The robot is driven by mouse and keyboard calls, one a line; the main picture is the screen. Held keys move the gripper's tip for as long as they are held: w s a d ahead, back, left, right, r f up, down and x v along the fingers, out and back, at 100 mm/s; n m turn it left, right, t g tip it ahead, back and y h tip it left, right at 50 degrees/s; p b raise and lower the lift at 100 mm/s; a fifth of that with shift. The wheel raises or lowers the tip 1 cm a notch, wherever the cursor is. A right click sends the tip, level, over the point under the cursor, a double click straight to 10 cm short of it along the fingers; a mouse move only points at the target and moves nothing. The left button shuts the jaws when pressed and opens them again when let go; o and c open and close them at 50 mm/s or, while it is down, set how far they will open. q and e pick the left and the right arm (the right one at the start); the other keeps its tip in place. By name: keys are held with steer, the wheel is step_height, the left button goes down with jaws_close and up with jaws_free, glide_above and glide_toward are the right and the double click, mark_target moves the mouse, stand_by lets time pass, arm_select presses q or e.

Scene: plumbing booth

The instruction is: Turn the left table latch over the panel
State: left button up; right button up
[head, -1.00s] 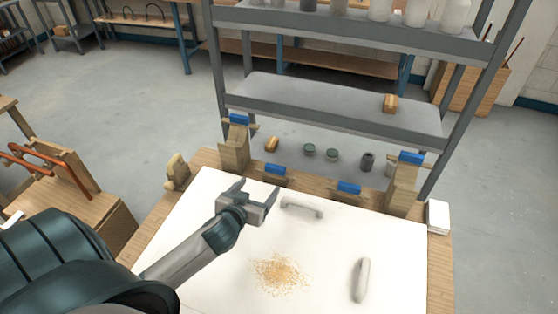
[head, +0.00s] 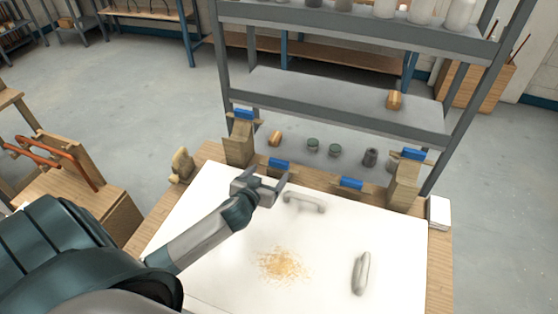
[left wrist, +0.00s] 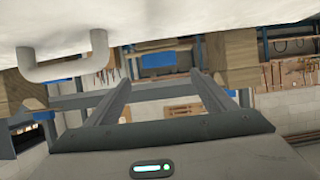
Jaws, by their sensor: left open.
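The left table latch (head: 279,163) is a small blue-topped block at the back edge of the table, behind the white panel (head: 205,235). My left gripper (head: 262,179) is open and empty over the back of the panel. Its fingertips are just in front of the latch. In the left wrist view, a blue block (left wrist: 157,61) shows between and beyond the open fingers (left wrist: 160,82); it appears to be this latch. Contact between fingers and latch cannot be told. A second low blue latch (head: 351,184) stands farther right along the edge. My right gripper is not in view.
Wooden posts with blue-topped pieces stand at the left (head: 238,148) and right (head: 404,187) of the table's back edge. The panel carries a grey handle (head: 305,201), another handle (head: 361,273) and sawdust (head: 281,264). A metal shelf (head: 335,102) stands behind.

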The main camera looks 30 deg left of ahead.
mark_target(278, 163)
arm_select(q)
steer(key=p+x, duration=0.1)
steer(key=x, duration=1)
steer(key=shift+w+f+p, duration=0.1)
steer(key=shift+w+p, duration=0.05)
steer(key=shift+p, duration=0.25)
steer(key=c, duration=1.5)
